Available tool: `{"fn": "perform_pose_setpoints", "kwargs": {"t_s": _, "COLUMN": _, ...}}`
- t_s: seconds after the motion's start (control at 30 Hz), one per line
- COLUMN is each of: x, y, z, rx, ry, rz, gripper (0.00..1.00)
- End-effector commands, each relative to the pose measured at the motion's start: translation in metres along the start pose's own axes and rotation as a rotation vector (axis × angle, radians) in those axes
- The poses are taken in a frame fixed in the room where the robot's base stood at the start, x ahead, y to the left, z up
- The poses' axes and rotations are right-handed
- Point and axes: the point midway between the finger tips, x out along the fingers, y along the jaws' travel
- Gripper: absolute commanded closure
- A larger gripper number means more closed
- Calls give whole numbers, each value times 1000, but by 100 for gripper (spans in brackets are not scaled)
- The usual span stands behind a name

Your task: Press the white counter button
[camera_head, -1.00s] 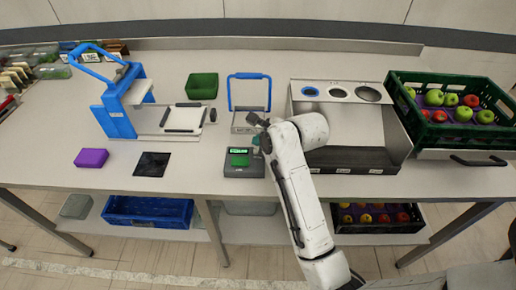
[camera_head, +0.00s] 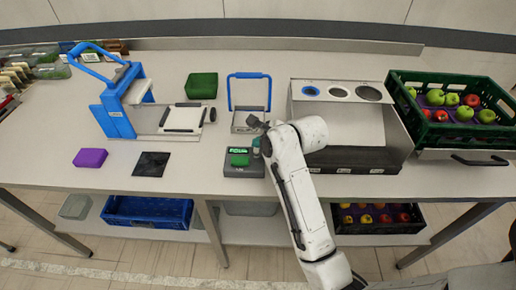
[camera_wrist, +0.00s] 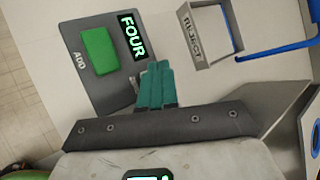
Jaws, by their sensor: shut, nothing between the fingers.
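In the wrist view the green button (camera_wrist: 98,50) sits beside the word ADD, and the lit display (camera_wrist: 132,36) reads FOUR. My gripper (camera_head: 256,148) is at the counter's right edge. In the wrist view my gripper (camera_wrist: 160,70) has its teal fingers shut together, empty, overlapping the counter's edge near the display. The fingertips are beside the button; contact with the counter cannot be told.
The reject holder (camera_head: 250,118) stands just behind the counter. A sorting box with round holes (camera_head: 337,92) stands to the right, near my arm. A green crate of apples (camera_head: 452,131) is at far right. A purple block (camera_head: 90,158) and dark pad (camera_head: 152,164) lie left.

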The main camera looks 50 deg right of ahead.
Motion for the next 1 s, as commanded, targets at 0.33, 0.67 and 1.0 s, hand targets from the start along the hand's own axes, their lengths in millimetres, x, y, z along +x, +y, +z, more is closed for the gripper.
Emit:
{"fn": "perform_pose_setpoints", "kwargs": {"t_s": 0.33, "x": 3, "y": 2, "z": -2, "rx": 0, "ry": 0, "rz": 0, "gripper": 100}}
{"fn": "perform_pose_setpoints", "kwargs": {"t_s": 0.67, "x": 6, "y": 4, "z": -4, "rx": 0, "ry": 1, "rz": 1, "gripper": 100}}
{"fn": "perform_pose_setpoints", "kwargs": {"t_s": 1.0, "x": 5, "y": 4, "z": -4, "rx": 0, "ry": 1, "rz": 1, "gripper": 100}}
